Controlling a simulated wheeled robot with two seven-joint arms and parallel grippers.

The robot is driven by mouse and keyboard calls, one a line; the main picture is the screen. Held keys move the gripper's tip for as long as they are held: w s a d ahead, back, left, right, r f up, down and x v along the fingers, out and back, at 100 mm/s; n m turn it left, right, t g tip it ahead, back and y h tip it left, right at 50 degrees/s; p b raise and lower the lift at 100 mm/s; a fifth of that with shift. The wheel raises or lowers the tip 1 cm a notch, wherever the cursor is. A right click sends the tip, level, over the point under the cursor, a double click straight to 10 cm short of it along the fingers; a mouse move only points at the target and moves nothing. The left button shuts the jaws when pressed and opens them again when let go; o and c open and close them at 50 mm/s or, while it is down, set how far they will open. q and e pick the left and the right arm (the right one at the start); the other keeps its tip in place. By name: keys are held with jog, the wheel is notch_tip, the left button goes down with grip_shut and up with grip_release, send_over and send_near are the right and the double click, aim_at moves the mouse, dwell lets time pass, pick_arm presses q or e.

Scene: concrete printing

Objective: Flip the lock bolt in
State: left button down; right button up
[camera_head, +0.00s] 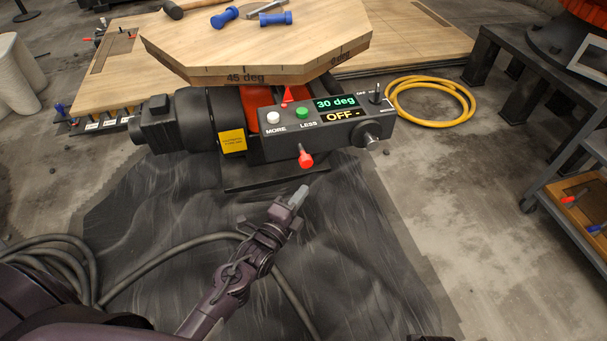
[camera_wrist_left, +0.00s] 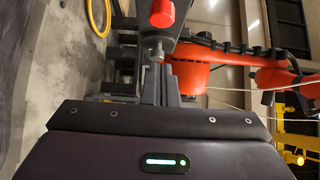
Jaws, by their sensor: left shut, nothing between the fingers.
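The lock bolt, with a red knob (camera_head: 305,160), sticks out of the front of the grey control box (camera_head: 283,145) under the turntable. Its red knob also shows at the top of the left wrist view (camera_wrist_left: 162,13), just past the fingertips. My left gripper (camera_head: 298,196) is shut and empty, pointing up toward the bolt from below. A small gap shows between its fingertips and the knob in the head view. In the left wrist view its fingers (camera_wrist_left: 160,85) point at the knob; whether they touch cannot be told.
The box's display (camera_head: 336,102) reads 30 deg and another (camera_head: 342,115) reads OFF. White (camera_head: 273,117) and green (camera_head: 301,112) buttons sit left of them. The wooden turntable (camera_head: 260,45) overhangs behind. A dark cable (camera_head: 165,258) crosses the mat (camera_head: 370,250); a yellow hose (camera_head: 432,123) lies right.

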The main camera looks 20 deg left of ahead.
aim_at(311, 164)
pick_arm(q)
jog(key=shift+w+a+b, duration=0.1)
jog(key=shift+w+a, duration=0.15)
jog(key=shift+w, duration=0.95)
jog(key=shift+w+a+b, duration=0.15)
jog(key=shift+w+a, duration=0.1)
jog(key=shift+w, duration=0.9)
jog(key=shift+w+a+b, duration=0.1)
jog(key=shift+w+a, duration=0.15)
jog(key=shift+w, duration=0.95)
pick_arm(e)
jog(key=shift+a+r, duration=0.15)
jog(key=shift+r, duration=1.3)
pick_arm(q)
jog(key=shift+w+a+f+b, duration=0.1)
jog(key=shift+w+a+b, duration=0.2)
jog(key=shift+w+a, duration=0.25)
jog(key=shift+w+a+b, duration=0.25)
jog(key=shift+w+a, duration=0.05)
jog(key=shift+w, duration=0.4)
jog(key=shift+w+a+r, duration=0.2)
jog(key=shift+a, duration=0.05)
pick_arm(e)
jog(key=r, duration=0.3)
jog(key=shift+s+a+r, duration=0.1)
jog(key=shift+s+r, duration=0.25)
jog(key=shift+r, duration=0.05)
